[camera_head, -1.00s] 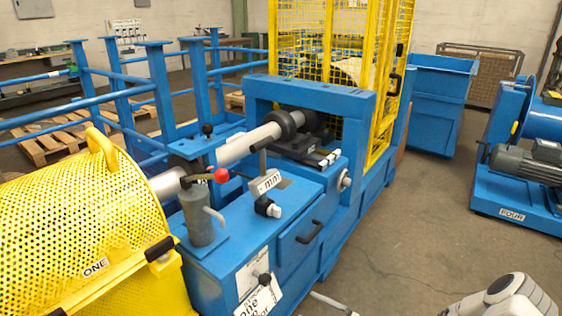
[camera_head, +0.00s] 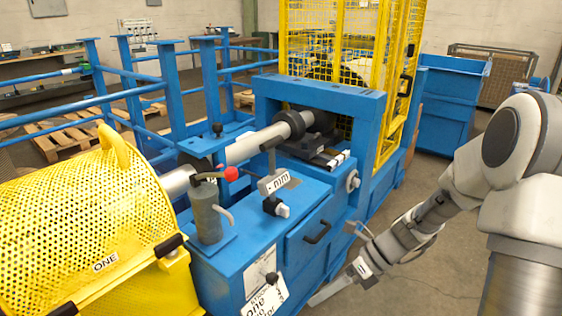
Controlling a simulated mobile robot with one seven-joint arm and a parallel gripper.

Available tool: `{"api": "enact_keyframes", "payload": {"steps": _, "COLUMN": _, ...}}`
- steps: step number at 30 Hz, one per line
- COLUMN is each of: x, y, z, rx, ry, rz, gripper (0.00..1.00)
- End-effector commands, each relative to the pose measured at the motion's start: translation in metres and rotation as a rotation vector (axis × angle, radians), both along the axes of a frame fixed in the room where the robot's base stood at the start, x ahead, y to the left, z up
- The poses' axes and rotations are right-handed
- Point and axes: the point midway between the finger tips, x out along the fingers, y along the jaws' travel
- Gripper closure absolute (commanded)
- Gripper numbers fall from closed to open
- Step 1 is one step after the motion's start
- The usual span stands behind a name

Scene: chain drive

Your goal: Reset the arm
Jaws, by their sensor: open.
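My arm (camera_head: 430,215) reaches in from the right edge and slopes down to the left. My gripper (camera_head: 328,291) is at its lower end, low in front of the blue machine (camera_head: 235,262), over the floor. The gripper is open, with nothing seen between its fingers. It is small in the picture, and I cannot tell whether a finger touches the machine's side.
The machine carries a red-knobbed lever (camera_head: 231,174), a grey shaft (camera_head: 255,144) and a drawer handle (camera_head: 318,232). A yellow perforated guard (camera_head: 80,225) is at left. A yellow mesh cage (camera_head: 330,40) and a blue bin (camera_head: 450,100) stand behind. Floor at right is clear.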

Motion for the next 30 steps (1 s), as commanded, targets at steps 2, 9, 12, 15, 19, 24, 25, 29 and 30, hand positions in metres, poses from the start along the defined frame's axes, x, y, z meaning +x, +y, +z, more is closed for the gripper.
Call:
{"api": "enact_keyframes", "payload": {"steps": 2, "x": -0.008, "y": -0.001, "z": 0.019, "rx": -0.070, "ry": -0.123, "rz": 0.138, "gripper": 0.22}}
{"api": "enact_keyframes", "payload": {"steps": 9, "x": -0.033, "y": -0.006, "z": 0.067, "rx": -0.254, "ry": -0.453, "rz": 0.568, "gripper": 0.22}}
{"api": "enact_keyframes", "payload": {"steps": 12, "x": -0.044, "y": -0.009, "z": 0.087, "rx": -0.328, "ry": -0.577, "rz": 0.751, "gripper": 0.22}}
{"api": "enact_keyframes", "payload": {"steps": 15, "x": -0.056, "y": -0.012, "z": 0.106, "rx": -0.402, "ry": -0.694, "rz": 0.936, "gripper": 0.22}}
{"api": "enact_keyframes", "payload": {"steps": 19, "x": -0.072, "y": -0.016, "z": 0.130, "rx": -0.495, "ry": -0.830, "rz": 1.178, "gripper": 0.22}}
{"api": "enact_keyframes", "payload": {"steps": 24, "x": -0.095, "y": -0.023, "z": 0.159, "rx": -0.614, "ry": -0.981, "rz": 1.485, "gripper": 0.22}}
{"api": "enact_keyframes", "payload": {"steps": 25, "x": -0.099, "y": -0.025, "z": 0.163, "rx": -0.635, "ry": -1.003, "rz": 1.537, "gripper": 0.22}}
{"api": "enact_keyframes", "payload": {"steps": 29, "x": -0.117, "y": -0.031, "z": 0.181, "rx": -0.724, "ry": -1.089, "rz": 1.760, "gripper": 0.22}}
{"api": "enact_keyframes", "payload": {"steps": 30, "x": -0.122, "y": -0.032, "z": 0.185, "rx": -0.750, "ry": -1.110, "rz": 1.822, "gripper": 0.22}}
